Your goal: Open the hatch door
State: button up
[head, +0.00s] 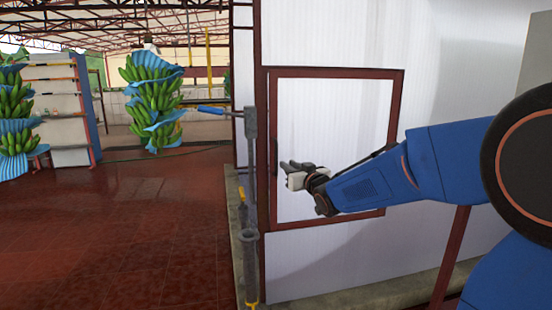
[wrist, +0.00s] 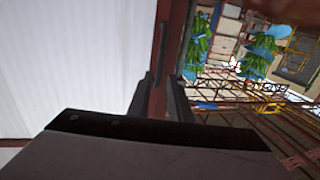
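The hatch door (head: 340,130) is a white panel with a red-brown frame, set in a white wall in the head view. It looks closed, or nearly so. A dark upright handle (head: 273,156) sits at its left edge; it shows as a thin dark bar in the wrist view (wrist: 162,45). My gripper (head: 285,168) is in front of the door's left side, close to the handle. In the wrist view my gripper's fingers (wrist: 161,88) are apart, with the red-brown frame seen between them. Whether they touch the handle I cannot tell.
A grey upright post (head: 251,180) with a blue-tipped lever (head: 208,110) stands left of the door. A low concrete curb (head: 345,301) runs below the wall. Banana bunches with blue wraps (head: 150,100) hang at the left. The red tiled floor (head: 140,230) there is clear.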

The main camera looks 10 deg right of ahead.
send_over(276, 173)
jog(key=shift+w+d, duration=0.1)
jog(key=shift+w, duration=0.2)
dwell(0.4)
grip_shut()
